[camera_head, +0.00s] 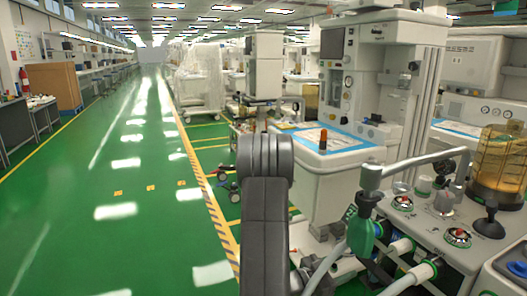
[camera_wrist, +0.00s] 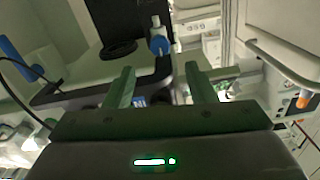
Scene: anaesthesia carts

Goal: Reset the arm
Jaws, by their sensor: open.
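My gripper (camera_wrist: 158,82) shows in the wrist view with its two greenish fingers spread apart. Nothing is between the fingertips that I can make out. A blue-collared connector (camera_wrist: 159,40) appears beyond the fingers, in front of a dark panel (camera_wrist: 75,85); I cannot tell how far off it is. In the head view my dark grey arm link stands upright at the lower middle, and the gripper itself does not show there.
An anaesthesia cart (camera_head: 345,180) stands right of my arm. A nearer cart top with a yellowish canister (camera_head: 498,165), a grey metal arm (camera_head: 415,165) and hoses (camera_head: 405,283) fills the lower right. Open green floor (camera_head: 110,220) lies left, beyond the yellow-black line (camera_head: 205,195).

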